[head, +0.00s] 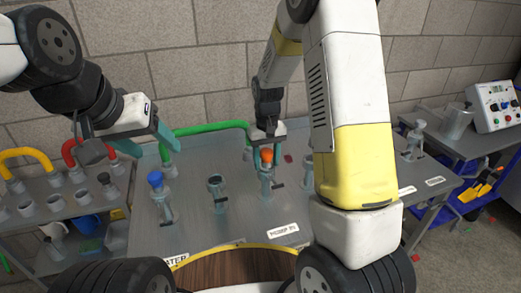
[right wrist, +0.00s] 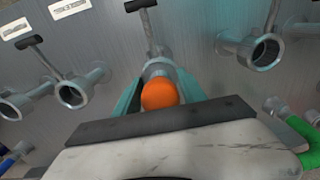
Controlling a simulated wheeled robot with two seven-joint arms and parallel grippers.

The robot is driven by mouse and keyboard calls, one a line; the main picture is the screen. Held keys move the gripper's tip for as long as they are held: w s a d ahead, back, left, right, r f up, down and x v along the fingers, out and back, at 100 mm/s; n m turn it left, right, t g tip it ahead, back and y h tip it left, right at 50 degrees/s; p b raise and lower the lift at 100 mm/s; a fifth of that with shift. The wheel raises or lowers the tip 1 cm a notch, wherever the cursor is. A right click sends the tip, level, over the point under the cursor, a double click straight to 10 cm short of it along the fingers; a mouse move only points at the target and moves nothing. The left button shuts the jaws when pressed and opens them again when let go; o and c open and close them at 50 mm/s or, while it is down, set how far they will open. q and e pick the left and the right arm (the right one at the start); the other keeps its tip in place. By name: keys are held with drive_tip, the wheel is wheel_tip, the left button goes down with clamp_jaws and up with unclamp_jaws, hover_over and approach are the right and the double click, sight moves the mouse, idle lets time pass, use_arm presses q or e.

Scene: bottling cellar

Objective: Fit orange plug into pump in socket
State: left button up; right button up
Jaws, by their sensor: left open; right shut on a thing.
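The orange plug (head: 266,157) is at the mouth of a grey upright socket (head: 266,185) with a side handle, behind a label (head: 284,230) that seems to read PUMP IN. My right gripper (head: 266,153) is shut on the plug. In the right wrist view the orange plug (right wrist: 158,93) is between the teal fingers, lined up with the socket's pipe (right wrist: 158,66). The plug and fingers hide the joint, so I cannot tell how deep it sits. My left gripper (head: 148,146) is open and empty, above the table's left part.
A blue plug (head: 155,179) tops a socket at the left, and an open socket (head: 215,181) stands between it and the orange one. A green hose (head: 210,129) arches behind. A side shelf (head: 50,210) has red and yellow hoses. A control box (head: 494,108) stands right.

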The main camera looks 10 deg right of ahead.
sight(266, 150)
drive_tip(key=shift+f, duration=0.35)
idle(0.3)
drive_tip(key=o, duration=1.4)
drive_tip(key=shift+o, duration=0.2)
wheel_tip(266, 150, up, 8)
drive_tip(key=shift+f, duration=0.15)
drive_tip(key=s+d+r+t+y, duration=0.1)
drive_tip(key=s+r+t, duration=0.2)
drive_tip(key=s+r, duration=0.5)
drive_tip(key=s+d+r+m+t+y, duration=0.1)
drive_tip(key=s+d+r+t, duration=0.1)
drive_tip(key=s+r, duration=0.6)
drive_tip(key=s+t, duration=0.1)
drive_tip(key=s, duration=0.5)
drive_tip(key=shift+m, duration=0.3)
